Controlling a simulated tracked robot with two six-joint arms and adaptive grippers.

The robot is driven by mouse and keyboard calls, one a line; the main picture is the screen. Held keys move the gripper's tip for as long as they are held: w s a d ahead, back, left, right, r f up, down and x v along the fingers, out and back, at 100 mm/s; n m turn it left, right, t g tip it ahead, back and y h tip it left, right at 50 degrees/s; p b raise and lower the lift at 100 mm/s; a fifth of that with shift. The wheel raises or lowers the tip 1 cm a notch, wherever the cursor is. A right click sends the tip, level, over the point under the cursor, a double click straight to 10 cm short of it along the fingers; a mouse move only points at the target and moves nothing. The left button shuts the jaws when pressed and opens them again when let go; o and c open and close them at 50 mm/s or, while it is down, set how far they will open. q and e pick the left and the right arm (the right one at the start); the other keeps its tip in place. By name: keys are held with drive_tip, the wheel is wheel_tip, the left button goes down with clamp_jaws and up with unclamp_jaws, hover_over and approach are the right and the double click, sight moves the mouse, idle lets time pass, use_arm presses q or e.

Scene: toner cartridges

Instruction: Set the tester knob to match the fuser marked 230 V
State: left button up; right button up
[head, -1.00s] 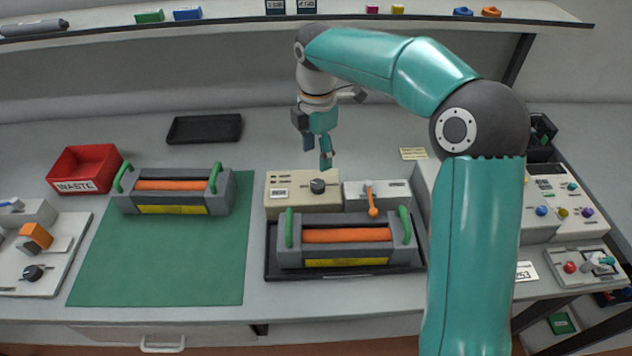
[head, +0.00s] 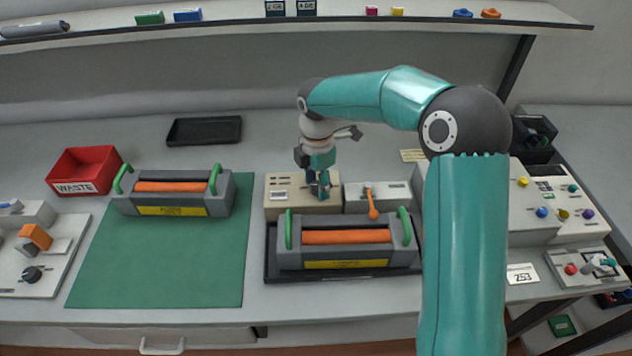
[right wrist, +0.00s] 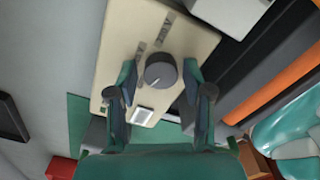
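The beige tester (head: 284,206) stands behind the right-hand fuser. Its dark round knob (right wrist: 161,71) shows in the right wrist view with a pale pointer line; in the head view the gripper mostly hides it. My right gripper (head: 319,190) points down at the knob. In the right wrist view its fingers (right wrist: 159,74) are open, one either side of the knob, with gaps visible; I cannot tell how high they are. One fuser (head: 171,199) sits on the green mat, another (head: 345,251) in a black tray. Their yellow labels are unreadable. My left gripper is out of view.
A grey box with an orange lever (head: 371,204) stands right beside the tester. A red waste bin (head: 84,187) and an empty black tray (head: 204,130) are at the back left. The front of the green mat (head: 160,270) is clear.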

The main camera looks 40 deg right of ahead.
clamp_jaws()
